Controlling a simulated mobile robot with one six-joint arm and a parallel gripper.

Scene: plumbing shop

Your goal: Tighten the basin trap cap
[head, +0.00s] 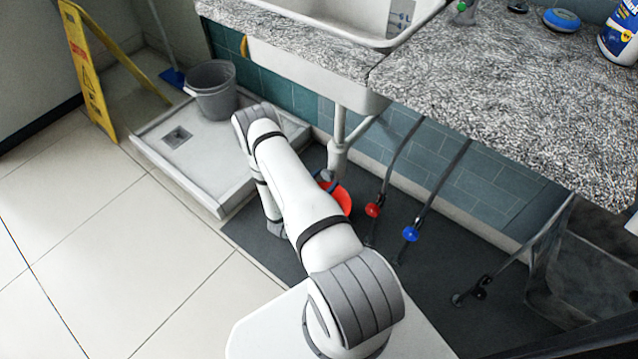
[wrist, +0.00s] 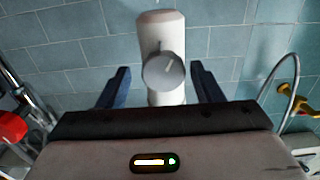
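The basin trap (wrist: 160,25) is a white upright body in the middle of the wrist view. Its round grey cap (wrist: 163,70) with a pale mark faces the camera. My gripper (wrist: 160,68) is open, with one dark blue finger on each side of the cap; a gap shows at each side. Whether the fingers reach as deep as the cap is hard to tell. In the head view the white trap pipe (head: 338,150) hangs under the basin (head: 340,25). My arm hides most of the gripper and the trap's lower part there.
An orange-red bowl (head: 342,200) sits on the dark mat below the trap. Hoses with a red valve (head: 373,210) and a blue valve (head: 410,233) stand to the right. A shower tray (head: 185,165) with a grey bucket (head: 212,92) lies left. The countertop (head: 480,90) overhangs this area.

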